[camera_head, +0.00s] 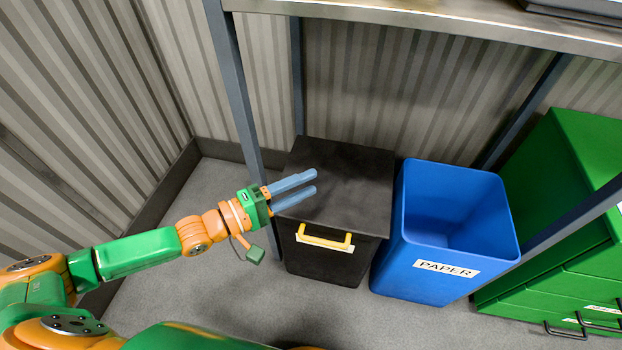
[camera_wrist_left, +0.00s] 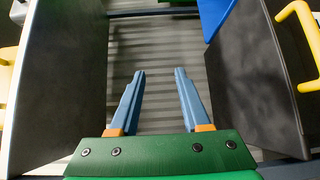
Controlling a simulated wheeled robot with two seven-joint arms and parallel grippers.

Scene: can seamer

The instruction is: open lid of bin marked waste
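A black bin (camera_head: 318,262) stands on the floor under the shelf, its flat black lid (camera_head: 350,170) lying shut on top. A yellow handle (camera_head: 325,240) is on its front, over a pale label whose writing I cannot read. My left gripper (camera_head: 313,182) is open, its two blue fingers apart and reaching over the left part of the lid in the head view. I cannot tell whether they touch it. In the left wrist view the gripper (camera_wrist_left: 160,72) has nothing between its fingers, with dark panels on both sides and a yellow handle (camera_wrist_left: 300,40) at the right. My right gripper is out of view.
A blue open bin (camera_head: 420,265) marked PAPER stands close to the right of the black bin. Green drawers (camera_head: 570,240) are further right. A shelf (camera_head: 430,20) on grey posts (camera_head: 238,90) is above. The floor (camera_head: 230,300) in front is clear.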

